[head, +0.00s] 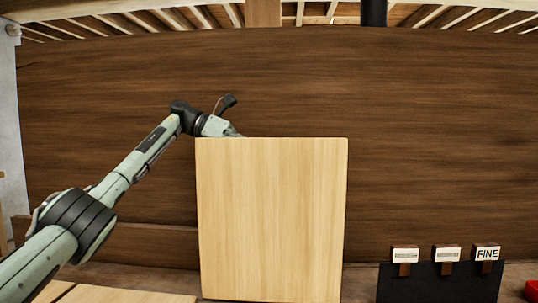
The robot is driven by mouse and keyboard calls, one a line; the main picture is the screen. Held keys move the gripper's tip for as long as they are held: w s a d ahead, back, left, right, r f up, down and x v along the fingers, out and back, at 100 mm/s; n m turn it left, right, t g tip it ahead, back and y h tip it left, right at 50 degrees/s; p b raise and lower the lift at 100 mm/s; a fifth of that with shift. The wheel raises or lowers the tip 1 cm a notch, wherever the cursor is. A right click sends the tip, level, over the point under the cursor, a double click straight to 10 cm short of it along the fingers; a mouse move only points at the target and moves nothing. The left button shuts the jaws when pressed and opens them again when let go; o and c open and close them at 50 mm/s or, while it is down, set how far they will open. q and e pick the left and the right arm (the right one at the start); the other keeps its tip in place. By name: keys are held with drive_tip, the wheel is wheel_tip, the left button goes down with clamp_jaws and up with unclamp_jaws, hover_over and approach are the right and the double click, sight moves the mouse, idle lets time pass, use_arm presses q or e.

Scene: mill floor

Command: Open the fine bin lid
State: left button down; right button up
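A pale wooden panel (271,220) stands upright in the middle of the head view, its broad face towards me. It looks like a raised bin lid; its hinge and any bin opening below it are not visible. My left arm reaches in from the left, and its gripper end (218,126) is at the panel's top left corner. The fingers are hidden behind the panel, so I cannot tell whether they touch it. My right gripper is not in view.
A red object (531,291) is at the right edge. Flat pale wood (125,294) lies at lower left. A dark plank wall (430,130) closes off the back.

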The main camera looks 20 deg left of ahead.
use_arm(q)
drive_tip(key=shift+f, duration=0.4)
drive_tip(key=c, duration=1.5)
unclamp_jaws()
drive_tip(key=shift+w+a, duration=0.1)
drive_tip(key=shift+c, duration=0.2)
drive_tip(key=shift+r, duration=0.1)
